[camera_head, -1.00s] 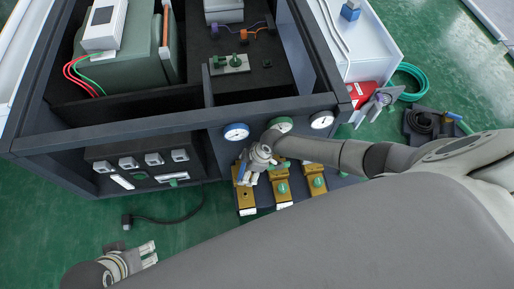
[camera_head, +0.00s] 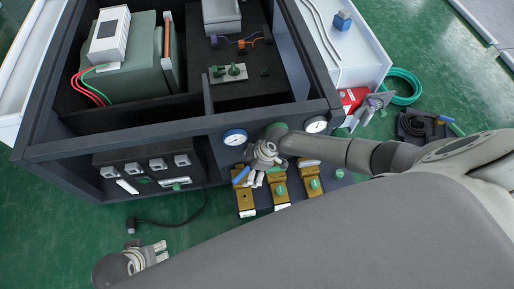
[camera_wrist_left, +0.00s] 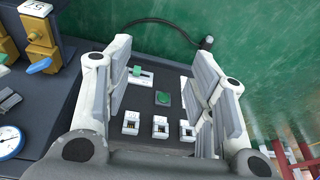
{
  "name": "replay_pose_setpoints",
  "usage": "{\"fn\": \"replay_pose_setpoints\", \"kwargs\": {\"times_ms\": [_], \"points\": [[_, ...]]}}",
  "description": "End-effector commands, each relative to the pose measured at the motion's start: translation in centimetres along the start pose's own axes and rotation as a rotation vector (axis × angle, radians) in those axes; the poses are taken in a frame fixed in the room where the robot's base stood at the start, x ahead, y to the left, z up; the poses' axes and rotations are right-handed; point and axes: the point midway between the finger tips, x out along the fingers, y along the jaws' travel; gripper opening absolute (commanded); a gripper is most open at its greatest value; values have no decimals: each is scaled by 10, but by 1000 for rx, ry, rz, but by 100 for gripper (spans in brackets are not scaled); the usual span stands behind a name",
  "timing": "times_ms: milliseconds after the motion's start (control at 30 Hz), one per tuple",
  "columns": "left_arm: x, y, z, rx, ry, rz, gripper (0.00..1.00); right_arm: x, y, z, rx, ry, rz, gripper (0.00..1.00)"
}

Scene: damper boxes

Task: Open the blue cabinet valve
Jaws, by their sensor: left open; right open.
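The valve with the blue handle (camera_head: 241,175) is the leftmost of several brass valves at the cabinet's front. The left wrist view also shows its blue handle (camera_wrist_left: 40,66) at the left. My right gripper (camera_head: 253,181) is open just right of the blue handle, partly covering the valve body; I cannot tell whether it touches. My left gripper (camera_head: 162,251) is open and empty, low over the green floor, left of and apart from the valves. Its two fingers (camera_wrist_left: 160,60) frame the switch panel in the left wrist view, with nothing between them.
The dark cabinet (camera_head: 110,141) has a front panel with several switches (camera_head: 158,164). Round gauges (camera_head: 235,138) sit above the valves. A black cable (camera_head: 180,221) lies on the floor between my left gripper and the cabinet. Two valves with green handles (camera_head: 280,190) stand right of the blue one.

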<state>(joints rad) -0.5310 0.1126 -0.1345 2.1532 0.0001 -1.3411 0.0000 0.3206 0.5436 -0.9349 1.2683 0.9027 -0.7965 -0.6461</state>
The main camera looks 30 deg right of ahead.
Motion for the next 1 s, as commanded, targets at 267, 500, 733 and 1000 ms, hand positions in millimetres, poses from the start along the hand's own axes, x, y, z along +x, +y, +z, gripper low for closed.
{"fn": "replay_pose_setpoints", "kwargs": {"times_ms": [267,500,733,1000], "points": [[19,1,5,2,-11,1,51,-6,0,0,-1,0,1,100],[35,2,11,3,-20,3,51,-11,-1,0,-1,0,1,100],[50,2,17,4,-28,4,51,-16,-1,0,-1,0,1,100],[67,3,26,6,-38,5,51,-21,-2,1,-1,0,0,100]]}}
